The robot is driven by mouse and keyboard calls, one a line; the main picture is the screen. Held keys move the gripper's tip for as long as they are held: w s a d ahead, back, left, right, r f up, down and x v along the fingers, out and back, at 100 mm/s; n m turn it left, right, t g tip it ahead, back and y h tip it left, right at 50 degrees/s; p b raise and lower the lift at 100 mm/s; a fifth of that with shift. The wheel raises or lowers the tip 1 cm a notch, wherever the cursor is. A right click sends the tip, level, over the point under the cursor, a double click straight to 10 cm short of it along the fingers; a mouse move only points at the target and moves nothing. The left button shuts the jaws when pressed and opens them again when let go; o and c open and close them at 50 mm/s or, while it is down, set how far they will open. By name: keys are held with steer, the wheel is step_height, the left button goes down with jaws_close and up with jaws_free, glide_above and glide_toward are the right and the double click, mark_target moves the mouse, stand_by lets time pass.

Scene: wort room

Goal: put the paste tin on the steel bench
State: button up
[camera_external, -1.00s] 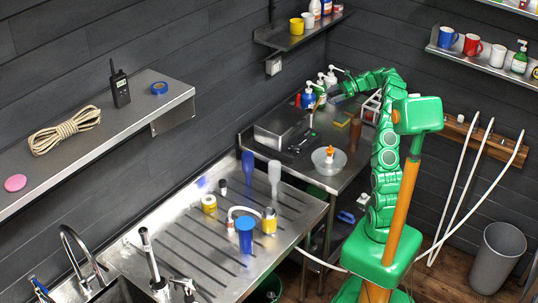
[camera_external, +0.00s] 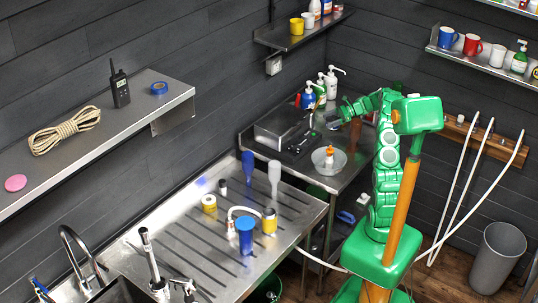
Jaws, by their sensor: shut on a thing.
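My gripper (camera_external: 338,118) is at the end of my green arm, low over the back steel bench (camera_external: 345,180), among its back items. It is shut on a small grey-blue thing (camera_external: 333,123). This is mostly hidden and too small for me to tell whether it is the paste tin. I cannot tell whether it touches the bench. A yellow tin with a pale label (camera_external: 209,204) and a taller yellow container (camera_external: 269,221) stand on the ribbed steel drainer (camera_external: 190,250) in front.
On the bench are a clear bowl (camera_external: 329,160) with an orange-topped bottle, a grey box (camera_external: 280,132), a dark tray with utensils (camera_external: 300,146) and several pump bottles (camera_external: 309,96). A blue cup (camera_external: 245,236) stands on the drainer. The bench front right of the bowl looks clear.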

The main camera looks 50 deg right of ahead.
steer(key=shift+f, duration=1.65)
steer(key=shift+f, duration=0.1)
steer(key=o, duration=1.4)
